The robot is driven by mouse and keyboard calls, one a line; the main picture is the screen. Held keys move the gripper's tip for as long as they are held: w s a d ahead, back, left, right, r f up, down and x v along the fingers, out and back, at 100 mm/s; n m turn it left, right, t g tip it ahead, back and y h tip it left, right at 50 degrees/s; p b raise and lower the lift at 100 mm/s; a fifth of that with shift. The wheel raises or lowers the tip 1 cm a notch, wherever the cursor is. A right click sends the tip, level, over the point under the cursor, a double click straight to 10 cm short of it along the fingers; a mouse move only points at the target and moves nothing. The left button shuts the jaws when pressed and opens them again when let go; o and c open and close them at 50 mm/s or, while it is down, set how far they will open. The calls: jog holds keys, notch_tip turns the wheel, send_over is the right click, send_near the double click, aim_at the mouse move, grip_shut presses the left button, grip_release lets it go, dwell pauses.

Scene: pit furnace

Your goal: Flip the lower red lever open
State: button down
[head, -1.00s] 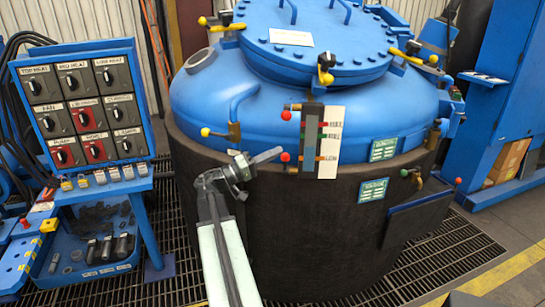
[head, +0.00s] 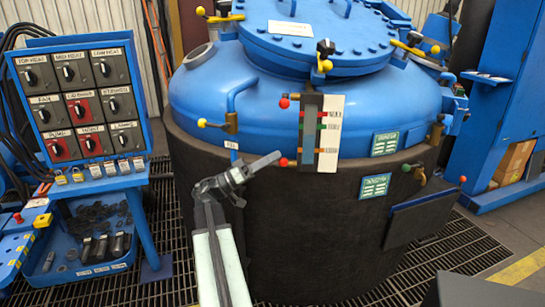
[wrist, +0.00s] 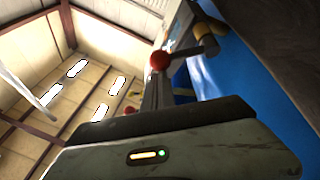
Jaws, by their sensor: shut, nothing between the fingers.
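The lower red lever (head: 283,162) is a red ball knob at the lower left of the sight gauge on the blue furnace's side. In the wrist view its red ball (wrist: 160,60) is just beyond the fingertips, with a rod running to a brass fitting (wrist: 207,32). My gripper (head: 277,156) is shut and empty. Its tip is close beside the knob, slightly above and left in the head view. I cannot tell whether they touch. The fingers (wrist: 156,92) point at the knob in the wrist view.
An upper red lever (head: 284,103) sits above on the same gauge (head: 310,130). A yellow-knobbed valve (head: 203,123) and a bent blue pipe (head: 232,97) are to the left. The dark furnace wall (head: 320,230) is close to my arm. A control panel (head: 85,100) stands at left.

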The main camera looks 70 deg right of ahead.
jog(key=shift+s+a+f+b, duration=0.15)
jog(key=shift+a+f+b, duration=0.15)
jog(key=shift+f+b, duration=0.35)
jog(key=shift+s+a+f+b, duration=0.2)
jog(key=shift+a+f+b, duration=0.1)
jog(key=shift+f+b, duration=0.35)
jog(key=shift+s+a+f+b, duration=0.15)
jog(key=shift+a+f+b, duration=0.15)
jog(key=shift+f+b, duration=0.35)
jog(key=shift+a+f, duration=0.1)
jog(key=shift+f, duration=0.1)
jog(key=shift+f, duration=0.15)
